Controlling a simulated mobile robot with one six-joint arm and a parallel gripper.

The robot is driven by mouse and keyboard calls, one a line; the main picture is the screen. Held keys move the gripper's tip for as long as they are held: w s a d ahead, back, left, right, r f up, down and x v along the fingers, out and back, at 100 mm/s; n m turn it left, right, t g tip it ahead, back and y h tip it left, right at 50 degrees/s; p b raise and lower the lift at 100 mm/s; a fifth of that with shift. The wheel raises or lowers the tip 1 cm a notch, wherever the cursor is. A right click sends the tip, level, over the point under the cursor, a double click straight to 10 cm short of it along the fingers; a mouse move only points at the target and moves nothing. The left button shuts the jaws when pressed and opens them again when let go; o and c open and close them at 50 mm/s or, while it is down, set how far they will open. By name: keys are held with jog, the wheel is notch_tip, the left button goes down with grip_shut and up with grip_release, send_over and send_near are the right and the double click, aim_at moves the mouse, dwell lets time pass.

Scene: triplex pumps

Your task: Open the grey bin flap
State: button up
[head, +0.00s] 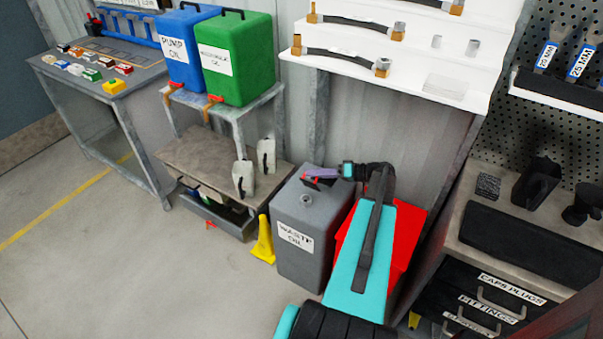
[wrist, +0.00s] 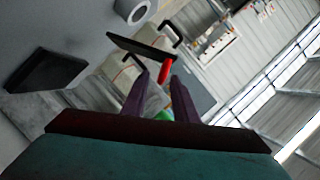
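The grey bin (head: 298,252), labelled WASTE OIL, stands on the floor left of my arm. Its top (wrist: 80,25) shows in the wrist view with a dark square opening (wrist: 45,75). A thin black flap (wrist: 135,46) stands raised off the top, seen nearly edge-on, with a red tab (wrist: 165,70) at its end. My gripper (head: 308,173) is over the bin top, close to the red of the flap (head: 318,183). In the wrist view its purple fingers (wrist: 161,72) are apart, with the tab near their tips. I cannot tell whether they touch it.
A red bin (head: 408,235) is behind my arm to the right. A yellow cone (head: 263,240) and a low bench (head: 205,160) are to the left. The floor at front left is clear.

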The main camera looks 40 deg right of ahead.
jog(key=shift+p+x, duration=0.65)
jog(key=shift+x, duration=2.3)
grip_shut()
